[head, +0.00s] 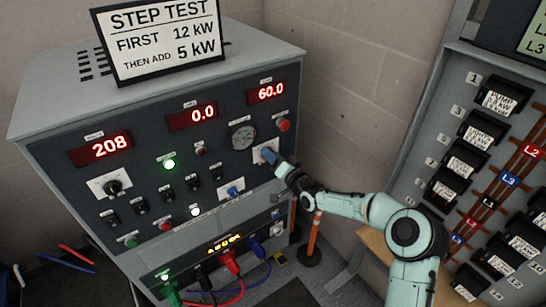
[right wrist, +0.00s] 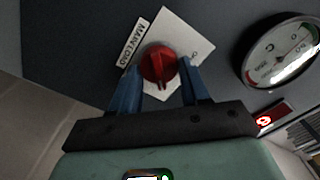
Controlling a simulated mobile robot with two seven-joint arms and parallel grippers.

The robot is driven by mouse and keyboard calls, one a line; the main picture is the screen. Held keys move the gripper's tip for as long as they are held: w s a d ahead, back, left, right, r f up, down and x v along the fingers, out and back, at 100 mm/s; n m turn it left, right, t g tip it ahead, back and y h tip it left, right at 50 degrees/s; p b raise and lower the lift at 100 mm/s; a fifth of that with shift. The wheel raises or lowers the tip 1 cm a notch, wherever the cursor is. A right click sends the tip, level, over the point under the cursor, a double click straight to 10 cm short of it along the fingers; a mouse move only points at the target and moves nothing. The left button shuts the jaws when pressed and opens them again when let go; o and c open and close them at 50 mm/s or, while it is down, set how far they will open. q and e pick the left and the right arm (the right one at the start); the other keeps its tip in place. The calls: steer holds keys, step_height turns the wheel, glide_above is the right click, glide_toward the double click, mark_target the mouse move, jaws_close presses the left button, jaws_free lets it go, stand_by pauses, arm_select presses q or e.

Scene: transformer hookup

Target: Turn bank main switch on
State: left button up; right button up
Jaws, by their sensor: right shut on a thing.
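The bank main switch is a red rotary knob (right wrist: 159,66) on a white plate (right wrist: 180,32), beside a label (right wrist: 131,42) that seems to read MAIN LOAD. My right gripper (head: 268,155) is at the right side of the dark panel, in front of this plate. In the right wrist view its two blue fingers stand on either side of the knob and are shut on it. The knob's raised grip runs roughly up and down in that view. In the head view the gripper hides the knob. My left gripper is not in view.
A round gauge (head: 242,137) and a red button (head: 283,125) sit close to the gripper. Red displays read 208 (head: 107,148), 0.0 (head: 203,113) and 60.0 (head: 269,92). Coloured cables (head: 232,262) hang low in front. A breaker panel (head: 459,80) stands at right.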

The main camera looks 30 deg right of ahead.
steer(key=o, duration=1)
steer(key=s, duration=0.9)
steer(key=s+d, duration=0.1)
steer(key=s, duration=0.3)
steer(key=shift+s, duration=0.15)
